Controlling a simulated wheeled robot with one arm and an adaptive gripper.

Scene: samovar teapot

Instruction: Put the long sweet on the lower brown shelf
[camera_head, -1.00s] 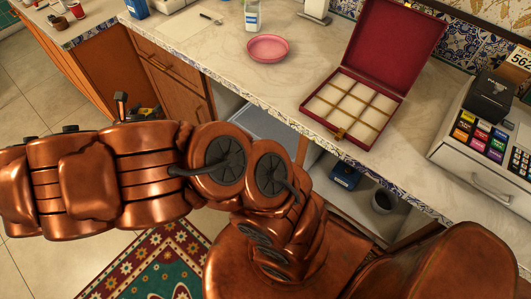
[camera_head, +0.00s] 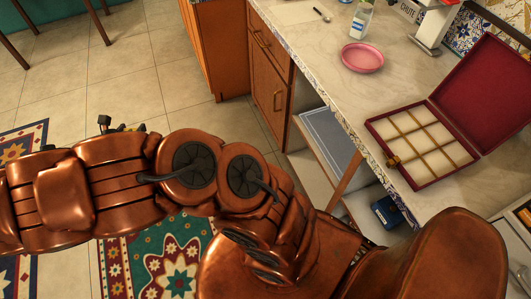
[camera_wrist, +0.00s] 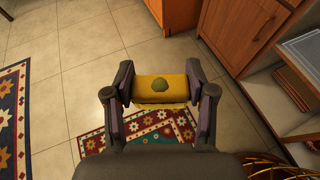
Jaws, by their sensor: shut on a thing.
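The sweet lies crosswise between the two dark fingers and is held above the floor. In the head view only the gripper's tip shows behind my arm (camera_head: 112,126), with a bit of yellow. Open shelving under the counter shows to the right, with a grey-blue panel or tray (camera_head: 328,135) inside. It also shows at the right edge of the wrist view (camera_wrist: 302,47). I cannot tell which surface is the lower brown shelf.
A marble counter (camera_head: 316,60) holds a pink plate (camera_head: 362,58) and an open red box (camera_head: 440,172) with empty compartments. Orange-brown cabinets (camera_head: 268,85) stand left of the shelving. A blue item (camera_head: 386,212) sits under the counter. The tiled floor with patterned rugs (camera_head: 170,262) is open.

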